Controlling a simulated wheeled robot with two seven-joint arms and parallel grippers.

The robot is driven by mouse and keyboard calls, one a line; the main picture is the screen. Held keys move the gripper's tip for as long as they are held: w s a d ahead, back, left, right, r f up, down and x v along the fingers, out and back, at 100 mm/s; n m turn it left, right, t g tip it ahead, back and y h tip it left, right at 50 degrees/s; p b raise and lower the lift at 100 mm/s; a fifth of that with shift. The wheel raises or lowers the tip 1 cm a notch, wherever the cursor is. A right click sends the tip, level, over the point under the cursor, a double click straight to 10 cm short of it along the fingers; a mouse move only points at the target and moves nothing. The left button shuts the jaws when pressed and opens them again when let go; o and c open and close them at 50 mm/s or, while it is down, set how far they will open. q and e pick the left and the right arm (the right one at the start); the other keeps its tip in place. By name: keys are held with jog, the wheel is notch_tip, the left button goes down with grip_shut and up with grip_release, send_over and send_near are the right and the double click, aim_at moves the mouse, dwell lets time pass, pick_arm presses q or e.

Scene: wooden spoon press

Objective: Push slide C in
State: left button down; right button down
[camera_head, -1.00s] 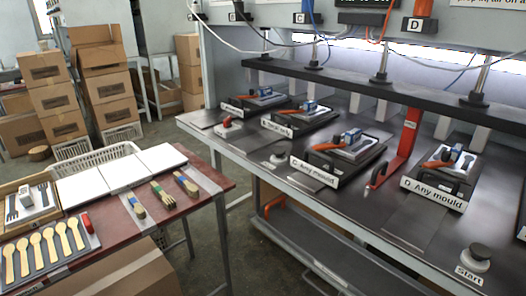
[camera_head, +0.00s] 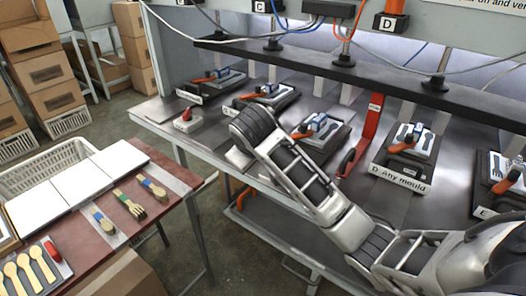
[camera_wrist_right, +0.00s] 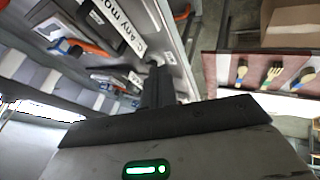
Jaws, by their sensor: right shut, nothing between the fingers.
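Slide C is a dark tray with a mould, a blue-and-white clamp and an orange handle (camera_head: 322,128). It lies on the press table in the head view, behind my right arm, which covers its front label. In the right wrist view its label (camera_wrist_right: 132,32) reads "C any mo…" at the upper middle, with the blue clamp (camera_wrist_right: 92,12) beside it. My right gripper (camera_wrist_right: 158,82) is shut and empty, apart from slide C, its dark fingers pointing toward the table edge. In the head view its fingertips are hidden behind the arm. My left gripper is out of view.
Slide D (camera_head: 402,160) and a red lever (camera_head: 366,135) lie right of slide C. Other slides stand to the left and far right. A black bar (camera_head: 350,72) spans above the slides. A red-topped table (camera_head: 185,185) with cutlery stands at the left.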

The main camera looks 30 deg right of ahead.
jog(key=w+d+f, duration=0.4)
jog(key=f, duration=0.1)
jog(key=w+d+f, duration=0.2)
jog(key=shift+w+f, duration=0.25)
jog(key=shift+f, duration=0.1)
jog(key=shift+w+d+p, duration=0.1)
jog(key=shift+d+p, duration=0.2)
